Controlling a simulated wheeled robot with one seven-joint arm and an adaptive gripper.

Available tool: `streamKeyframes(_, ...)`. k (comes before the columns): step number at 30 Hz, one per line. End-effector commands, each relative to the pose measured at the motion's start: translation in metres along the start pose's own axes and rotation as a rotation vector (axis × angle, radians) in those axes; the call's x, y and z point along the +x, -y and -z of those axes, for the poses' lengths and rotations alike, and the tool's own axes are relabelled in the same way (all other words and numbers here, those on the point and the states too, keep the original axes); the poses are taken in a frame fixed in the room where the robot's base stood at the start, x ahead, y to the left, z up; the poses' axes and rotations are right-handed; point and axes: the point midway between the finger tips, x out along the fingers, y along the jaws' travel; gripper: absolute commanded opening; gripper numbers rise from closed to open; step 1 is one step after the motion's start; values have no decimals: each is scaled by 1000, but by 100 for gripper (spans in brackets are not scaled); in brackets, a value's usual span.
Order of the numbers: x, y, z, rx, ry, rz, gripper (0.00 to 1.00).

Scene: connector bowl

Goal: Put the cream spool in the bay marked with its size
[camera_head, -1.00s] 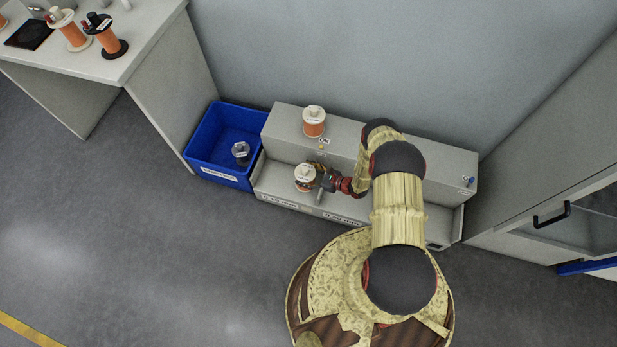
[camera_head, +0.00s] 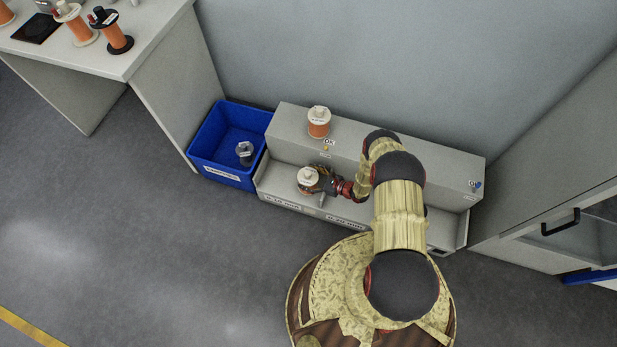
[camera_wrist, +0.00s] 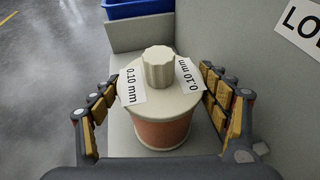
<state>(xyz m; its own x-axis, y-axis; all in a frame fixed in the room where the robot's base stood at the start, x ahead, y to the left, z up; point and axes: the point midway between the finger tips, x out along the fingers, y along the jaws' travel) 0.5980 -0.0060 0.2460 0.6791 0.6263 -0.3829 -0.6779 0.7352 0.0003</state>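The cream spool (camera_head: 308,181), wound with copper-coloured wire, stands upright on the low front shelf (camera_head: 388,228), at the bay whose front label reads 0.10 mm (camera_head: 282,202). The spool also shows in the wrist view (camera_wrist: 163,125), with 0.10 mm tags on its top flange and a ribbed cream knob. My gripper (camera_head: 326,184) is at the spool's right side. In the wrist view my gripper's (camera_wrist: 158,80) fingers are spread on both sides of the spool, with narrow gaps visible. The spool's underside is hidden.
A second cream-topped copper spool (camera_head: 318,122) stands on the raised ledge (camera_head: 400,160) behind. A blue bin (camera_head: 222,179) with a dark spool (camera_head: 245,153) stands left of the shelf. Another bay label reads 0.20 mm (camera_head: 345,222). A table (camera_head: 125,62) with several spools stands upper left.

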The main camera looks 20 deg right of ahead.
Motion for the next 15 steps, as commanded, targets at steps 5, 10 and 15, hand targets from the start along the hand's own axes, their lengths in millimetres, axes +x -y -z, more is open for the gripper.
streamKeyframes(5,0,1,0,-1,0,1,88)
streamKeyframes(10,0,1,0,-1,0,1,92)
streamKeyframes(15,0,1,0,-1,1,1,92)
